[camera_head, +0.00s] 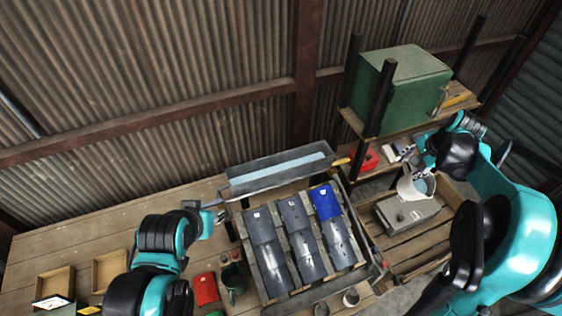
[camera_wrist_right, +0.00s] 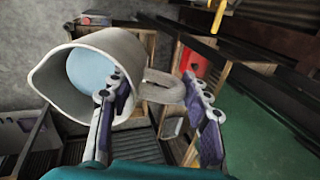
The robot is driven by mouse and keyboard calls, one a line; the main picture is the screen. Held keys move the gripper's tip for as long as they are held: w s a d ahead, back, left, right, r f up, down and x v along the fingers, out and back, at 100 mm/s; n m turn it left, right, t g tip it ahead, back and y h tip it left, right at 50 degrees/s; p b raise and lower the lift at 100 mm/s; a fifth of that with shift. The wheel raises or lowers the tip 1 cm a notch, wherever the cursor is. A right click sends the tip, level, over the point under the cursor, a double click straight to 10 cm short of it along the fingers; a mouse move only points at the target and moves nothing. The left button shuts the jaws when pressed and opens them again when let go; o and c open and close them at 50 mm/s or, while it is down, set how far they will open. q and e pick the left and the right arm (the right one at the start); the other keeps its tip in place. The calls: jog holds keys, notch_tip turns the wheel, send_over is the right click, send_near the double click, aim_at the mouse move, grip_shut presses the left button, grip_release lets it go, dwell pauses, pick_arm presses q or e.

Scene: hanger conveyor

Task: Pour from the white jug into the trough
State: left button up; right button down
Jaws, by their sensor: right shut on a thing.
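The white jug (camera_head: 411,190) is at the right in the head view, above or beside a grey box. My right gripper (camera_head: 430,171) is shut on it. In the right wrist view, the jug (camera_wrist_right: 125,52) shows pale blue contents, and its handle lies between the fingers of my right gripper (camera_wrist_right: 160,105). The trough (camera_head: 262,182) is a long grey tray with a pale blue inside, behind the sloped panels and left of the jug. My left gripper (camera_head: 212,218) is near the trough's left end; its fingers are too small to judge.
A sloped rack of grey and blue panels (camera_head: 296,240) stands before the trough. A green cabinet (camera_head: 390,90) sits on a shelf at the back right. The grey box (camera_head: 408,213) rests on a wooden pallet (camera_head: 425,240). A green mug (camera_head: 234,282) and wooden trays (camera_head: 108,268) are on the table.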

jog(key=shift+w+a, duration=0.1)
jog(key=shift+a, duration=0.3)
jog(key=shift+a, duration=0.2)
jog(key=w+a, duration=0.3)
jog(key=a, duration=0.8)
jog(key=w+a+b, duration=0.1)
jog(key=w+a, duration=0.2)
jog(key=a, duration=0.8)
jog(key=shift+w+a+r+y, duration=0.2)
jog(key=shift+a+y, duration=0.05)
jog(key=shift+y, duration=0.05)
dwell(5.1)
